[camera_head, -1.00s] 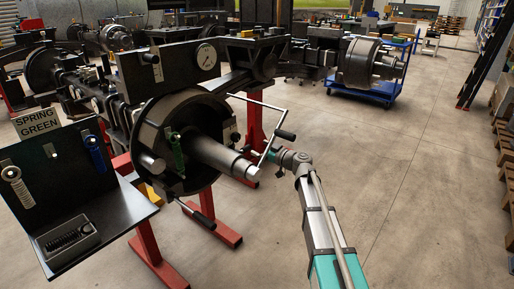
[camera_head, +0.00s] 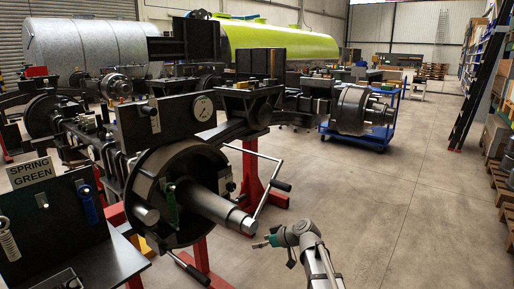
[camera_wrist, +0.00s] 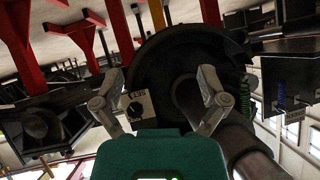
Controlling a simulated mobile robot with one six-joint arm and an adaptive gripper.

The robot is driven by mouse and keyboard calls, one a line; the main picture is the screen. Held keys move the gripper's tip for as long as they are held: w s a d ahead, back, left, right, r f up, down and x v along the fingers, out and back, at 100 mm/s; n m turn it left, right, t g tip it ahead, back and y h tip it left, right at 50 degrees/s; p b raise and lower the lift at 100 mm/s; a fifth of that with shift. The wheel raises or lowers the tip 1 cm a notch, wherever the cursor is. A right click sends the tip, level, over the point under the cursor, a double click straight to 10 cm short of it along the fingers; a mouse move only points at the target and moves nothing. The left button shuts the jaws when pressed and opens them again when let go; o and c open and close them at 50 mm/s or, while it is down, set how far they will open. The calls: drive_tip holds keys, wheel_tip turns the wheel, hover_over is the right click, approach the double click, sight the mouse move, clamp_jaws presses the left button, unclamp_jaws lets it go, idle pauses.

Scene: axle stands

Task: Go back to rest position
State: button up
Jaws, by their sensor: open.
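My gripper (camera_head: 262,243) is at the lower middle of the head view, to the right of the axle's hub end. In the wrist view my gripper (camera_wrist: 160,104) has its two grey fingers spread apart with nothing between them. Behind the fingers are the dark round brake drum and a small box (camera_wrist: 139,106) marked SET. In the head view the axle (camera_head: 217,208) sticks out of the drum (camera_head: 160,183) toward my arm, and a green spring (camera_head: 170,204) hangs on the drum. The fingers look apart from these parts.
A crank handle (camera_head: 262,187) juts out close to my gripper. A red stand (camera_head: 252,173) holds the axle. A SPRING GREEN sign (camera_head: 30,172) stands above a board with a blue spring (camera_head: 88,205). A blue trolley (camera_head: 357,135) is farther back. The floor (camera_head: 400,210) on the right is clear.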

drive_tip(key=s+d+f+m+g+h, duration=0.3)
drive_tip(key=s+d+f+m+h, duration=0.15)
drive_tip(key=s+d, duration=0.5)
drive_tip(key=s+d+f+m+g+h, duration=0.25)
drive_tip(key=s+d+m+h, duration=0.3)
drive_tip(key=s, duration=0.65)
wheel_tip(320, 180, up, 32)
drive_tip(key=p, duration=3.3)
drive_tip(key=shift+w+d+f, duration=0.15)
drive_tip(key=shift+w+d, duration=0.05)
